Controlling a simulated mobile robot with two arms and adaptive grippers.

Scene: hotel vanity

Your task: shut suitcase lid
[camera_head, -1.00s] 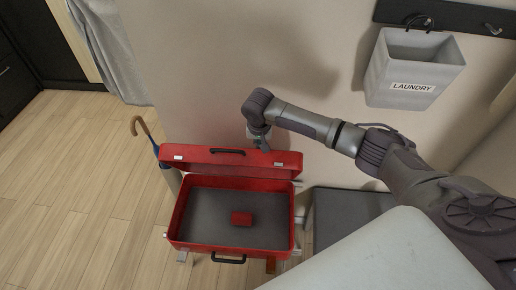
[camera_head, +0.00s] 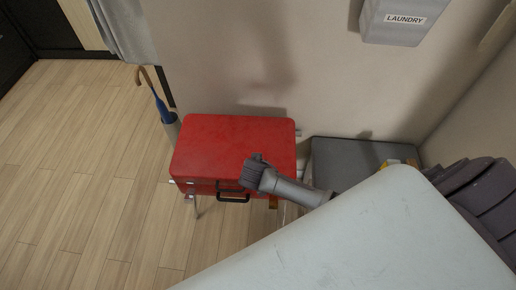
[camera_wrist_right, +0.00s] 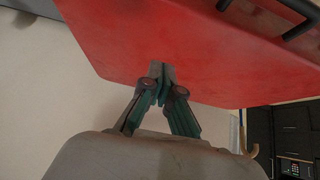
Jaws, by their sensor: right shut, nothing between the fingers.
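The red suitcase (camera_head: 232,140) sits on its rack in the head view. Its lid is down over the base; the lid handle (camera_head: 229,185) and the base handle (camera_head: 233,199) lie close together at the front. I cannot tell whether the lid is fully flush. My right arm's end is over the lid's front right part, and its fingers are hidden in the head view. In the right wrist view the right gripper (camera_wrist_right: 162,82) is shut and empty, its fingertips against or very near the red lid (camera_wrist_right: 190,45). My left gripper is out of view.
A pale counter (camera_head: 350,240) fills the front right, close to my right arm. A dark grey bench (camera_head: 350,155) stands right of the suitcase. An umbrella (camera_head: 160,105) stands in a holder at left. A laundry bag (camera_head: 400,20) hangs on the wall. The left floor is clear.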

